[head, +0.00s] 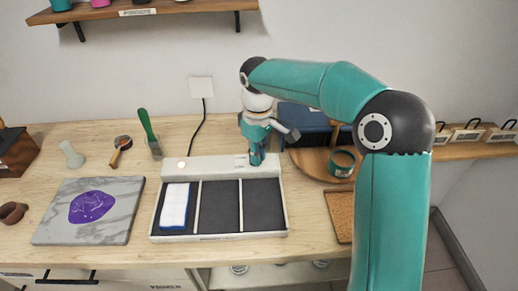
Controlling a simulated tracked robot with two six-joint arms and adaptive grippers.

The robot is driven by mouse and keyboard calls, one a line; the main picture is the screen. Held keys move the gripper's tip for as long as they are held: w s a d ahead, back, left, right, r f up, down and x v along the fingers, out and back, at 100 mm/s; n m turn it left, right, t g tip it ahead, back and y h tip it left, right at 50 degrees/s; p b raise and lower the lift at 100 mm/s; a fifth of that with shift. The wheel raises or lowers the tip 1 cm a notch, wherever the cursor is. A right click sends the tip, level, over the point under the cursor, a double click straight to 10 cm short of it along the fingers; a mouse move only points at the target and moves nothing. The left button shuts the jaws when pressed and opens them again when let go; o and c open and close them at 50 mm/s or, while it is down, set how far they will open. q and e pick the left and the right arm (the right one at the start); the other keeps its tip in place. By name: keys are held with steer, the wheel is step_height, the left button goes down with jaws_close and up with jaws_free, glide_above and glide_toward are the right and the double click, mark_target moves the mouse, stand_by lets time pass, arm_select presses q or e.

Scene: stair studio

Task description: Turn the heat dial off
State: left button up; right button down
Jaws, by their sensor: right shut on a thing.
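A white warming unit (222,170) with a raised back strip lies on the wooden bench. Its front holds three dark sections; a blue-and-white pad (175,206) lies in the left one. My right gripper (256,160) points down at the right part of the strip, shut on the heat dial. The fingers hide the dial, so its setting cannot be read. My left gripper is not in view.
A marble slab (60,225) with a purple patch lies left of the unit. A green-handled tool (150,130) stands behind it. A round wooden board (310,160) with a teal ring (342,162) and a blue box (305,115) are close on the right. A black cord (203,118) runs to the wall.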

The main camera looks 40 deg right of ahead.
steer(key=n+p, duration=0.1)
steer(key=n, duration=0.2)
steer(key=shift+d+r+n+p, duration=0.1)
steer(key=shift+r+n+p, duration=0.05)
steer(key=shift+n+p, duration=0.25)
steer(key=n+p, duration=0.1)
steer(key=n, duration=0.2)
steer(key=shift+w+n, duration=0.15)
steer(key=shift+n, duration=0.15)
steer(key=n+p, duration=0.2)
steer(key=n, duration=0.2)
steer(key=shift+w, duration=0.1)
steer(key=shift+n+p, duration=0.3)
steer(key=shift+n, duration=0.7)
steer(key=shift+f, duration=0.25)
steer(key=c, duration=1.2)
jaws_free()
steer(key=shift+r, duration=0.1)
steer(key=shift+d, duration=0.1)
